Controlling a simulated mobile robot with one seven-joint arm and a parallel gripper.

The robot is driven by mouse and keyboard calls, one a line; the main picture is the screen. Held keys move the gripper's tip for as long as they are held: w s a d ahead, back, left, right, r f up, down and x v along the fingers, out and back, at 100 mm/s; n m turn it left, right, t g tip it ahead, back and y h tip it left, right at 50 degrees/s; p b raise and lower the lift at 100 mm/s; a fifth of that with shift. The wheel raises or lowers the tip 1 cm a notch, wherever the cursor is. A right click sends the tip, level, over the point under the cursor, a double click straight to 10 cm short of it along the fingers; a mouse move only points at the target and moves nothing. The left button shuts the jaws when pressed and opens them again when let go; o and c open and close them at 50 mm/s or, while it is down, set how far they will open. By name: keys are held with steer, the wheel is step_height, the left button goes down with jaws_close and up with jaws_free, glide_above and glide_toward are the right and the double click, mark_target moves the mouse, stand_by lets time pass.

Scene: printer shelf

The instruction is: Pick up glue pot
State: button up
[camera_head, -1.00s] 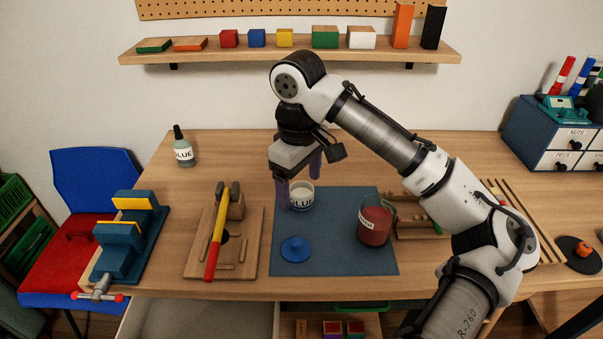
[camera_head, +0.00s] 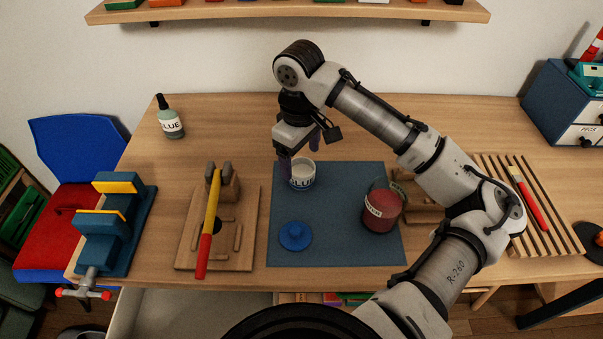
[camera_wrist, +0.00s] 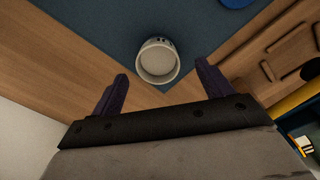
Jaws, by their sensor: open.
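The glue pot (camera_head: 302,175) is a small open-topped white pot with a dark "GLUE" label. It stands upright on the blue mat (camera_head: 335,235) near its back left corner. In the wrist view the pot (camera_wrist: 158,62) shows from above, with pale contents, just beyond the fingertips. My gripper (camera_head: 300,152) is open, with its two dark purple fingers pointing down at the pot's near-back side. In the wrist view the open gripper (camera_wrist: 161,75) has one finger to each side of the pot's line, with nothing between them. I cannot tell whether a finger touches it.
A blue knobbed lid (camera_head: 295,236) and a red labelled pot (camera_head: 381,208) are on the mat. A wooden jig with a red-handled tool (camera_head: 205,255) lies left of the mat. The table behind the bottle's right is clear.

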mark_target(302, 170)
steer(key=shift+w+d+f+p, duration=0.15)
steer(key=shift+f+p, duration=0.25)
steer(key=shift+f, duration=1.05)
steer(key=shift+w+a+f+p, duration=0.1)
steer(key=shift+f+p, duration=0.25)
steer(key=shift+f, duration=1.05)
steer(key=c, duration=1.2)
